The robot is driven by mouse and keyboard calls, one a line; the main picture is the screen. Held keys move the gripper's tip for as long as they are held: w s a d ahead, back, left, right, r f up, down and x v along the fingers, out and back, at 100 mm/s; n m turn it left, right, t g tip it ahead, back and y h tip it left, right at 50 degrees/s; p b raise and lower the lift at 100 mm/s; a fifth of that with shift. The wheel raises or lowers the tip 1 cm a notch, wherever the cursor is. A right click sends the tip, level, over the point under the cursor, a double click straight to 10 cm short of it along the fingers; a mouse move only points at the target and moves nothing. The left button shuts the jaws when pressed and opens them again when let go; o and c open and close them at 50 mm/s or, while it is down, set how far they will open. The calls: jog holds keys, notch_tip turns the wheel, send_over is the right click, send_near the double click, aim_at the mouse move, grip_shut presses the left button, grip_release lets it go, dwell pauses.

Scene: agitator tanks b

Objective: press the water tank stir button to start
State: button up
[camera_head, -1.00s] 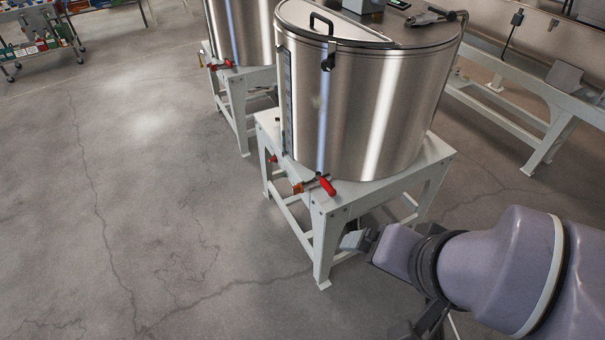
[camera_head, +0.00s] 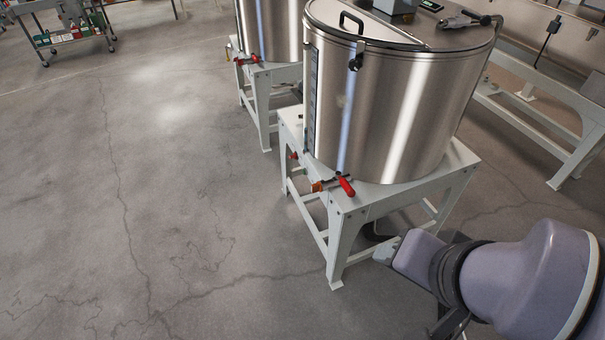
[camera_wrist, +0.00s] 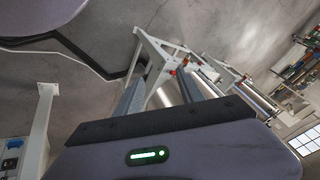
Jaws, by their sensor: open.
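A large steel tank (camera_head: 385,105) with a hinged lid stands on a white frame stand (camera_head: 375,200) right of centre in the head view. A second steel tank (camera_head: 270,30) stands behind it to the left. I cannot tell which is the water tank. A small red spot (camera_head: 293,156) shows at the near stand's left side, too small to identify as a button. My gripper (camera_head: 385,248) is low beside the near stand's front leg, partly hidden by my wrist. In the wrist view my gripper (camera_wrist: 160,88) has its two grey fingers apart with nothing visible between them.
A red-handled valve (camera_head: 345,186) sticks out from the near stand's front; another red handle (camera_head: 246,59) is on the far stand. A loaded cart (camera_head: 65,25) stands at the upper left. A white-legged bench (camera_head: 545,110) is at the right. The concrete floor at left is clear.

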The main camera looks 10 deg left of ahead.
grip_shut()
dwell(1.3)
